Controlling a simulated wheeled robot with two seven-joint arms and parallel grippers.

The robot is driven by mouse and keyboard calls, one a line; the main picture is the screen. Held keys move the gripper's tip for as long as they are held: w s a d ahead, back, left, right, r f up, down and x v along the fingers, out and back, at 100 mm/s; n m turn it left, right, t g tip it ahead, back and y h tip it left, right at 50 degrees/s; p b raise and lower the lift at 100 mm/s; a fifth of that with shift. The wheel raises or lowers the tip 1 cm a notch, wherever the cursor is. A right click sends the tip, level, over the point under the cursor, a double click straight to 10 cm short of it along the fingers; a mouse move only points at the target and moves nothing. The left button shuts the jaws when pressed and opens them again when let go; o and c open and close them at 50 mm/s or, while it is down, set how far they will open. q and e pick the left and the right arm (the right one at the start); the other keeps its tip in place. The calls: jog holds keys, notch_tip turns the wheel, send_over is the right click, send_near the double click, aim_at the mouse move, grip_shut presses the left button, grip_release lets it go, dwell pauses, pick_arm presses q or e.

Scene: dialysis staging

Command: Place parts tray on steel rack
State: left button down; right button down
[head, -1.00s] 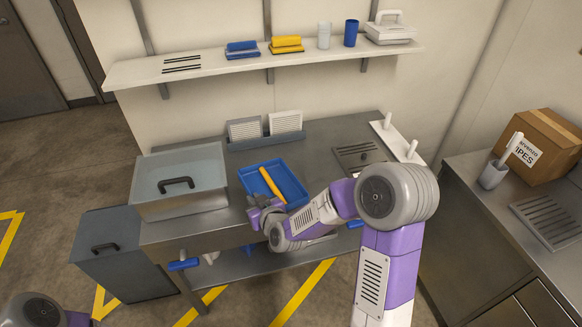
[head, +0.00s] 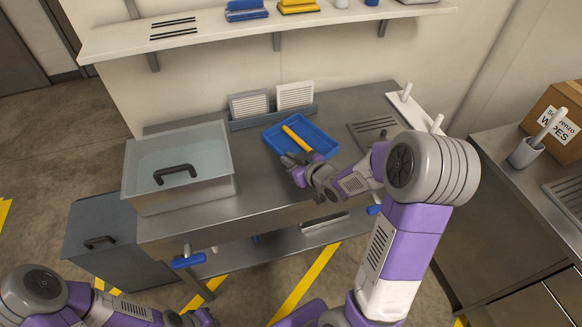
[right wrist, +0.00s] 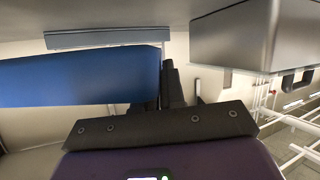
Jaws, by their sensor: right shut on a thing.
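The parts tray (head: 325,147) is a shallow blue tray with a yellow bar lying in it. It is over the steel counter, right of the lidded steel box. My right gripper (head: 298,163) is shut on its near edge. In the right wrist view, the tray (right wrist: 80,78) extends left from the fingers (right wrist: 172,88), and a gap to the counter seems to show, so it looks held above the surface. Wire bars like a rack (right wrist: 305,150) show at that view's lower right. My left arm is at the head view's bottom left; its gripper is not clearly visible.
The lidded steel box (head: 180,195) stands on the counter's left part. A grey holder with two white panels (head: 270,117) is behind the tray. A white stand with pegs (head: 418,108) is at the right back. A wall shelf (head: 210,35) hangs above.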

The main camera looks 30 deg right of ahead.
notch_tip(320, 180, down, 6)
jog(key=shift+w+f+b, duration=0.1)
jog(key=shift+f+b, duration=0.1)
jog(key=shift+b, duration=0.85)
jog(key=shift+r, duration=0.1)
jog(key=shift+f, duration=0.2)
jog(key=c, duration=1.2)
grip_release()
jog(key=shift+r, duration=0.1)
